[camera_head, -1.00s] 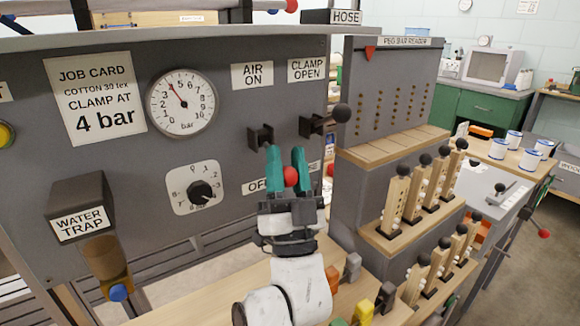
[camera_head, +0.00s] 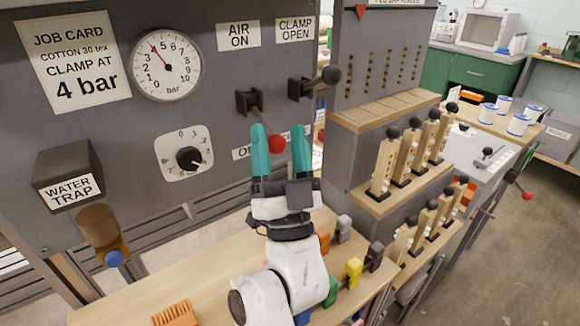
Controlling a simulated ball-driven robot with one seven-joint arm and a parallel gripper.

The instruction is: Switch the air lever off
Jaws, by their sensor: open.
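The air lever has a red ball knob (camera_head: 277,143) and a dark bracket (camera_head: 250,100) on the grey panel, below the "AIR ON" label (camera_head: 238,35). The knob hangs low, to the lower right of the bracket, beside a partly hidden label starting with "O" (camera_head: 241,153). My gripper (camera_head: 279,133) is open, its two teal fingers pointing up on either side of the knob. The knob shows between them near the tips, with gaps visible; I cannot tell the depth. The gauge (camera_head: 167,66) needle points near 4.
A stepped rack with wooden pegs (camera_head: 408,152) stands to the right. Coloured blocks (camera_head: 353,271) and an orange comb (camera_head: 175,314) lie on the bench below.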

